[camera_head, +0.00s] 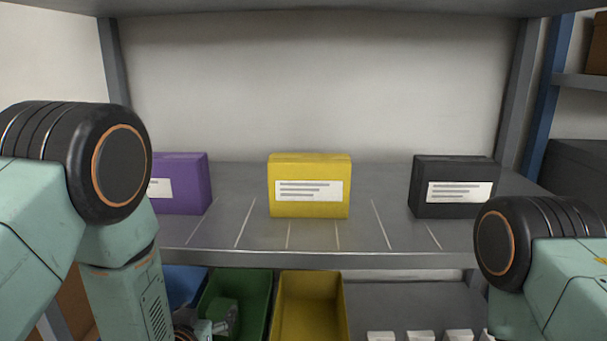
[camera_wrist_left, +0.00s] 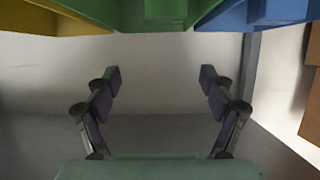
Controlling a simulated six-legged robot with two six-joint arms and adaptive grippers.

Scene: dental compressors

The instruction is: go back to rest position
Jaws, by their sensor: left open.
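My left gripper (camera_head: 212,328) is low in the head view, in front of the green bin, partly cut off by the bottom edge. In the left wrist view my left gripper (camera_wrist_left: 160,80) is open, its two fingers spread with nothing between them. My left arm comes in from the left. My right arm shows at the right edge, but its gripper is out of view.
Purple (camera_head: 185,185), yellow (camera_head: 310,190) and black (camera_head: 455,188) boxes stand on the grey shelf (camera_head: 350,235). Below are blue (camera_head: 183,285), green (camera_head: 247,290) and yellow (camera_head: 312,305) bins, with small white items (camera_head: 420,336) to their right. Brown boxes (camera_wrist_left: 312,100) show in the wrist view.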

